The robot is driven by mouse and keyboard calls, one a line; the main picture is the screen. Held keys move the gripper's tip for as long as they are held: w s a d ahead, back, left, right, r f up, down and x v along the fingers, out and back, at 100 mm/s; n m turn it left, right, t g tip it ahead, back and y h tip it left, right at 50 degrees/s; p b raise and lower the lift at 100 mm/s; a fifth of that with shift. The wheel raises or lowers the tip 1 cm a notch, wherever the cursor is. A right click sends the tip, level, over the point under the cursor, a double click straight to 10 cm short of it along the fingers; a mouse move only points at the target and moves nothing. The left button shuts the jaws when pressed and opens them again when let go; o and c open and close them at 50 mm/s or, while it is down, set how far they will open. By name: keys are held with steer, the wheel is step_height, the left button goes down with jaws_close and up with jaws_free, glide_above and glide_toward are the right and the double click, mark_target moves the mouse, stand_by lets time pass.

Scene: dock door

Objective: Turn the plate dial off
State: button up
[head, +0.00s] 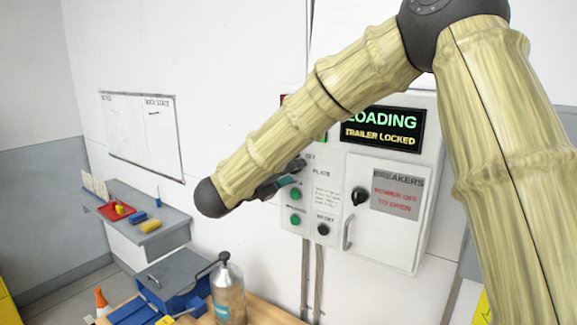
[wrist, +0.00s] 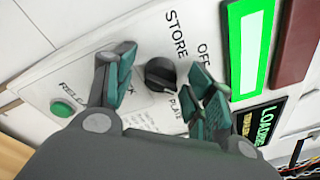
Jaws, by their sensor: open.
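The plate dial (wrist: 160,74) is a black round knob on the white control panel (wrist: 140,112). In the wrist view it has the words STORE and OFF by it and PLATE beneath. I cannot tell clearly which word its pointer faces. My gripper (wrist: 163,63) is open, with one teal-padded finger on each side of the dial. The fingers look apart from the knob. In the head view my gripper (head: 281,181) is at the panel's left part, partly behind my arm, and it hides most of the dial. The panel (head: 335,222) shows there too.
A green button (wrist: 62,109) is left of the dial, and a lit green indicator (wrist: 248,50) is right.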

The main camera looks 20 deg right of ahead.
steer(key=shift+c, duration=0.4)
steer(key=c, duration=0.9)
steer(key=shift+b, duration=0.4)
steer(key=shift+f+n+t+b, duration=0.15)
steer(key=shift+n+t+b, duration=0.35)
steer(key=shift+n+b, duration=3.7)
steer(key=shift+n+p, duration=0.65)
steer(key=shift+n, duration=0.25)
